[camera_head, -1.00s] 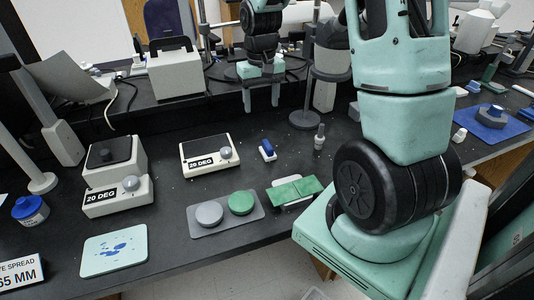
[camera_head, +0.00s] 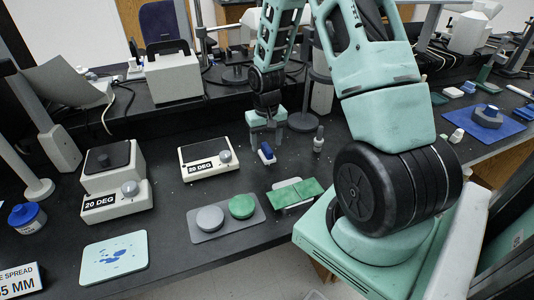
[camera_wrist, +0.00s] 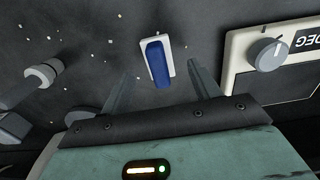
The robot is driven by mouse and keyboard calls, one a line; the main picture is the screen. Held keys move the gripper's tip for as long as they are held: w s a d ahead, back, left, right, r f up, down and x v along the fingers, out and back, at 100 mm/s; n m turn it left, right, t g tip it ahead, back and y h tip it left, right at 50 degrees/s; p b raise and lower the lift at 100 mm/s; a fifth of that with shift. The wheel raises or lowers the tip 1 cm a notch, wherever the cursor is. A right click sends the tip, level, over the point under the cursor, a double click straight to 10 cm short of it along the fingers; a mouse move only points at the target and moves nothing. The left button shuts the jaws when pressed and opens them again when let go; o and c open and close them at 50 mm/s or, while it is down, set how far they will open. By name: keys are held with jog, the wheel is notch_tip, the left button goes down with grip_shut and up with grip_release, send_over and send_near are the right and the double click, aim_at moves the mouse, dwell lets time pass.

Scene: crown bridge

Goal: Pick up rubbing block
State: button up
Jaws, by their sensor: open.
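The rubbing block, a small blue bar on a white base (camera_head: 267,154), lies on the black bench right of the tilted 20 DEG plate. In the wrist view the block (camera_wrist: 158,62) lies ahead between the lines of my two fingers, slightly tilted in the picture. My gripper (camera_head: 265,143) points down above and just behind the block, close to it. It is open and empty, and its fingers also show in the wrist view (camera_wrist: 161,68). I cannot tell the exact height of the fingertips over the bench.
The 20 DEG plate with a grey knob (camera_head: 209,157) stands close left of the block. A small grey-white bottle (camera_head: 318,140) stands to its right. A grey tray with grey and green discs (camera_head: 196,236) and a green cloth-like piece (camera_head: 295,191) lie in front.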

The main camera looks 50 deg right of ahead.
aim_at(267, 147)
jog(key=shift+s+f, duration=0.1)
jog(key=shift+f, duration=1.85)
jog(key=c, duration=1.1)
jog(key=shift+r, duration=0.1)
notch_tip(267, 147, up, 10)
jog(key=shift+f, duration=0.1)
jog(key=o, duration=0.3)
jog(key=shift+c, duration=0.8)
